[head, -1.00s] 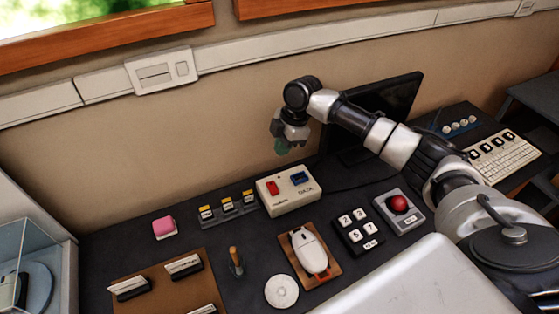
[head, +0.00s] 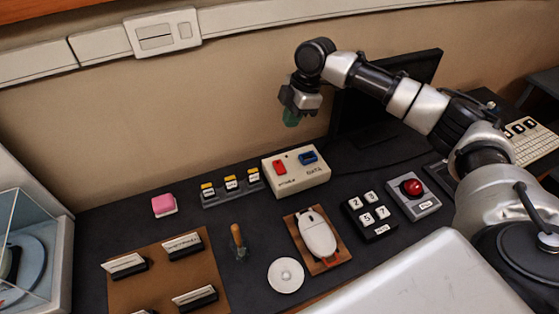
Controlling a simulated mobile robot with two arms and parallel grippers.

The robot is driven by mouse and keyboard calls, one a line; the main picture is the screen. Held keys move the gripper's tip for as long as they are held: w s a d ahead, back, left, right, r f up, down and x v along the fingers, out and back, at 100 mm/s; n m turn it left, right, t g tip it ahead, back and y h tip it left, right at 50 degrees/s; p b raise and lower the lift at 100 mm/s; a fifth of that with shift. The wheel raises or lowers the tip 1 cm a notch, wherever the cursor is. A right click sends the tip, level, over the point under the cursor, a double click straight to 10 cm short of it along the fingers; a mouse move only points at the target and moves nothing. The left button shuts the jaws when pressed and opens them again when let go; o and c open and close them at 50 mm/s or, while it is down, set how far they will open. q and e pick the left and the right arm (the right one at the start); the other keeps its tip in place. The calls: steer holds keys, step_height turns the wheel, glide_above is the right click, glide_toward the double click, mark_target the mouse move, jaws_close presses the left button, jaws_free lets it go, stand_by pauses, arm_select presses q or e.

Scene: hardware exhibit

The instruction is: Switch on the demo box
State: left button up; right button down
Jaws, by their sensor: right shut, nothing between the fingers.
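The demo box (head: 284,187) appears to be the cream box on the dark table against the wall. My right gripper (head: 291,117) is shut and empty, with greenish fingertips pointing down. It is in the air above and behind the box, apart from it. I cannot tell which way the red rocker is tipped. My left gripper is out of view.
A dark monitor (head: 424,68) stands right of the box, behind my right arm. In front are a white mouse (head: 319,237), a keypad (head: 369,217) and a red button box (head: 413,190). A row of yellow-topped switches (head: 231,184) and a pink block (head: 163,204) lie left.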

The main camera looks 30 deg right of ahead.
stand_by(0.3)
steer(key=p, duration=0.3)
glide_toward(276, 164)
steer(key=x, duration=0.5)
steer(key=shift+a+f, duration=0.2)
steer(key=shift+a, duration=0.15)
steer(key=shift+w+f, duration=0.1)
steer(key=shift+f, duration=0.65)
